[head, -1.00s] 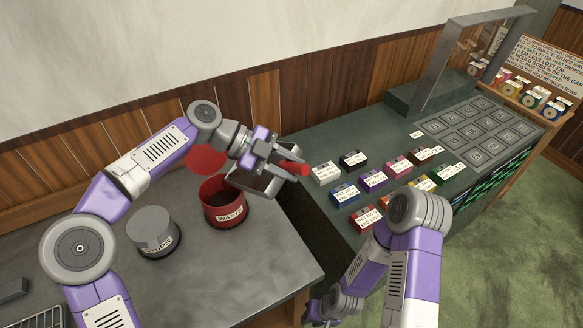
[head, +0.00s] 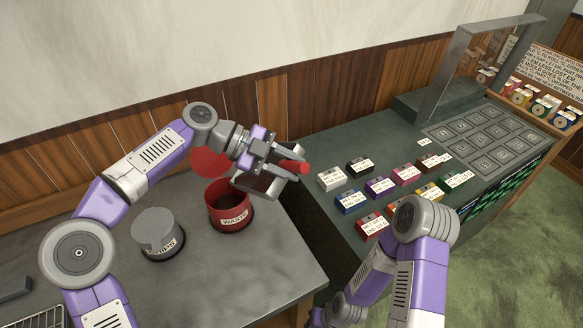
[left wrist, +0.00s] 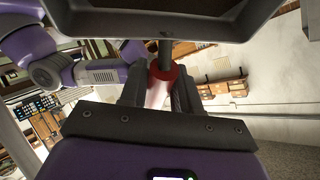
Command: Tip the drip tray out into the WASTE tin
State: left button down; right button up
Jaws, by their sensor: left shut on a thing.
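The grey drip tray (head: 262,186) hangs tilted just above the right rim of the red WASTE tin (head: 228,218). My left gripper (head: 285,163) is shut on the tray's red handle (head: 297,167). In the left wrist view the red handle (left wrist: 161,84) sits between the two dark fingers, and the tray (left wrist: 215,14) crosses the top. The tin stands upright and open on the grey bench, its dark inside partly showing. I cannot tell whether anything is in the tray. Only links of my right arm show; its gripper is out of view.
A grey lidded tin (head: 158,234) with a label stands left of the WASTE tin. A red disc (head: 211,163) shows behind it. Several small coloured labelled boxes (head: 378,187) stand on the dark green counter to the right. The bench front is clear.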

pick_arm(q)
jog(key=shift+a+r, duration=0.2)
jog(key=shift+r, duration=0.05)
jog(key=shift+a+r, duration=0.1)
jog(key=shift+a, duration=0.05)
jog(key=shift+w+a+r+h+b, duration=0.15)
jog(key=shift+a+r+h+b, duration=0.4)
jog(key=shift+a+r+h, duration=0.05)
dwell(0.4)
jog(key=shift+a+r, duration=0.1)
jog(key=shift+a, duration=0.05)
jog(key=shift+w+a+r+g+h+b, duration=0.1)
jog(key=shift+a+r+g+h+b, duration=0.2)
jog(key=shift+a+r+h+b, duration=0.3)
jog(key=shift+a, duration=0.15)
dwell(0.4)
jog(key=shift+w+a+r+h+b, duration=0.1)
jog(key=shift+a+r+h+b, duration=0.35)
jog(key=shift+a, duration=0.3)
jog(key=shift+r, duration=0.1)
